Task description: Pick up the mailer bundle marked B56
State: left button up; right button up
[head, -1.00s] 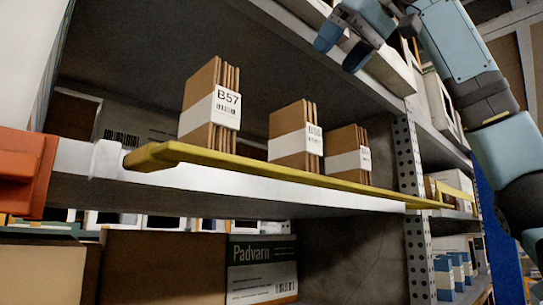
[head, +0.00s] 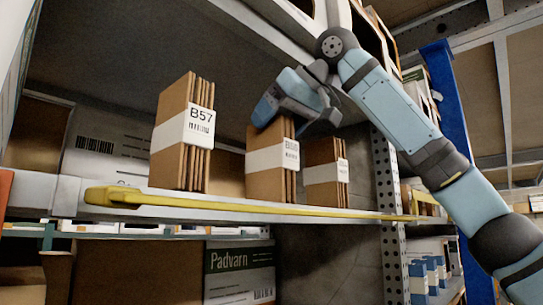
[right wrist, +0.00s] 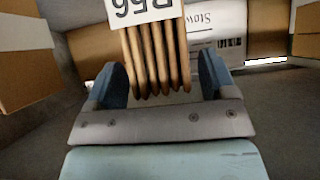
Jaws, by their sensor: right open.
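The mailer bundle marked B56 (right wrist: 155,55) is a stack of brown mailers with a white paper band; its label reads upside down in the right wrist view. In the head view it is the middle bundle (head: 266,185) of three standing upright on the shelf. My right gripper (right wrist: 162,65) is open, with one finger on each side of the bundle and gaps on both sides. In the head view the right gripper (head: 290,98) is over the bundle's top and hides part of it. My left gripper is not in view.
The bundle marked B57 (head: 182,135) stands to the left and another banded bundle (head: 322,172) close to the right. A yellow strip (head: 230,205) runs along the shelf's front edge. A perforated upright (head: 386,215) stands at right. A large carton (head: 95,150) lies behind.

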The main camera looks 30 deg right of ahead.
jog(key=shift+w+a+f, duration=0.1)
jog(key=shift+w+f, duration=0.05)
jog(key=shift+w, duration=0.05)
jog(key=shift+s, duration=0.2)
jog(key=c, duration=1.3)
